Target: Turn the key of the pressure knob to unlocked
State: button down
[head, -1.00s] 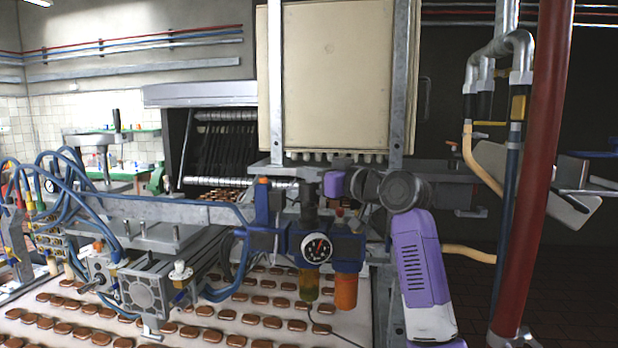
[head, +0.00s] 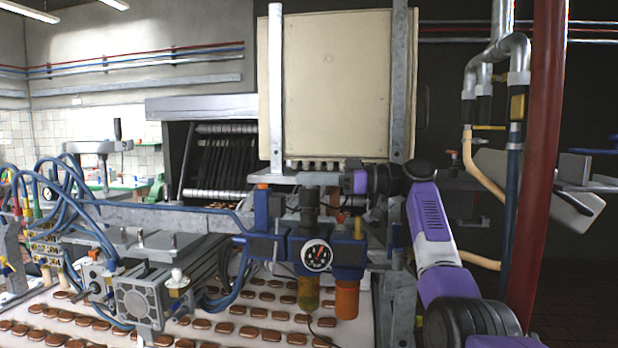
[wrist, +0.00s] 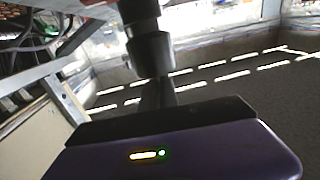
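The pressure knob (head: 308,208) is a black upright cylinder on the blue regulator (head: 284,245), above a round dial gauge (head: 317,255). I cannot make out its key in the head view. In the wrist view, a dark cylinder with a grey collar (wrist: 152,52), apparently this knob, stands just beyond my gripper (wrist: 157,92). A small nub (wrist: 127,61) on the collar's left side may be the key. In the head view my gripper (head: 344,182) reaches in from the right, near the knob. Its fingers are dark and seen edge-on, so their opening and any contact are unclear.
An amber bowl (head: 308,292) and an orange bowl (head: 347,298) hang under the regulator. A metal upright (head: 398,90) and a cream panel (head: 335,85) stand behind. Blue hoses (head: 85,190) crowd the left. A red pole (head: 543,150) stands right. Biscuits (head: 250,331) lie below.

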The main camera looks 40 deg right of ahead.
jog(key=shift+n+g+y+p, duration=0.45)
jog(key=shift+n+g+y, duration=0.25)
jog(key=shift+g, duration=0.1)
jog(key=c, duration=1.6)
grip_release()
jog(key=shift+b+v, duration=1.15)
jog(key=shift+v, duration=2.7)
